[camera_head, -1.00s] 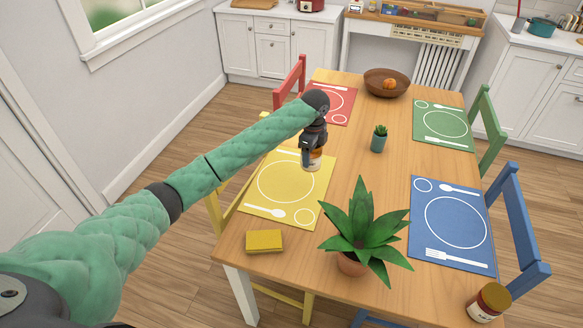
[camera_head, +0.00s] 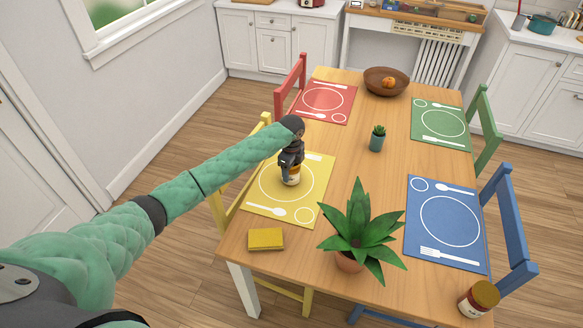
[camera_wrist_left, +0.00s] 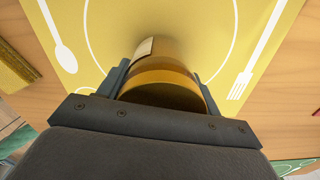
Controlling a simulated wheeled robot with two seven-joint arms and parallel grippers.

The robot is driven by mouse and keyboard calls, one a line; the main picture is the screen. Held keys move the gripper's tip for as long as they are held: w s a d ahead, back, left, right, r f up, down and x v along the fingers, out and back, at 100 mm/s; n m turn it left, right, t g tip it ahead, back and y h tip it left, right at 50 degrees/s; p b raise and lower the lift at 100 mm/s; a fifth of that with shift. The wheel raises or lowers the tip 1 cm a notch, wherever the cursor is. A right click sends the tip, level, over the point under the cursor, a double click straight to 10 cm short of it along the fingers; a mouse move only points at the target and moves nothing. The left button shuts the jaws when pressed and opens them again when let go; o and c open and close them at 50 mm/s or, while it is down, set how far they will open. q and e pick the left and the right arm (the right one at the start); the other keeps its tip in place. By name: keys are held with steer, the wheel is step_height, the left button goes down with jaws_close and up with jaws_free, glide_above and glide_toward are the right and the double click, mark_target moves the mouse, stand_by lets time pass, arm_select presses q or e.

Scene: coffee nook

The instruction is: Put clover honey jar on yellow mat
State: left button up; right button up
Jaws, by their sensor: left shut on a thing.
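My left gripper (camera_head: 290,170) is shut on a jar, taken as the clover honey jar (camera_head: 291,180), over the yellow mat (camera_head: 318,178). The jar has a pale label and looks upright; its label text cannot be read. In the left wrist view the jar's amber lid (camera_wrist_left: 165,78) sits between the fingers, with the mat (camera_wrist_left: 190,20) behind it. The jar is inside or over the mat's plate circle. I cannot tell whether its base touches the mat. My right gripper is not in view.
A yellow sponge-like block (camera_head: 266,238) and a potted plant (camera_head: 360,225) stand near the mat. A small cactus (camera_head: 377,138), a wooden bowl (camera_head: 386,82) and another jar (camera_head: 479,299) are on the table. Red (camera_head: 323,101), green (camera_head: 440,123) and blue (camera_head: 447,222) mats lie elsewhere.

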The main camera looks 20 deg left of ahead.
arm_select(q)
steer(key=shift+f, duration=0.2)
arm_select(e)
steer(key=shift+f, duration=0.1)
arm_select(q)
steer(key=o, duration=1.2)
steer(key=shift+c, duration=0.2)
steer(key=shift+o, duration=0.7)
steer(key=shift+d, duration=0.1)
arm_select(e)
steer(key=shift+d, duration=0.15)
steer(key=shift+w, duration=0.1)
arm_select(q)
steer(key=shift+r, duration=0.2)
step_height(320, 180, up, 10)
steer(key=b, duration=0.3)
steer(key=shift+r, duration=0.25)
steer(key=shift+r+b, duration=0.35)
steer(key=shift+r, duration=0.3)
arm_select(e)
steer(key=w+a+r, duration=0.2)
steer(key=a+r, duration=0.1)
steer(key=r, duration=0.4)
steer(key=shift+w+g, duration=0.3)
arm_select(q)
steer(key=shift+s+f, duration=0.1)
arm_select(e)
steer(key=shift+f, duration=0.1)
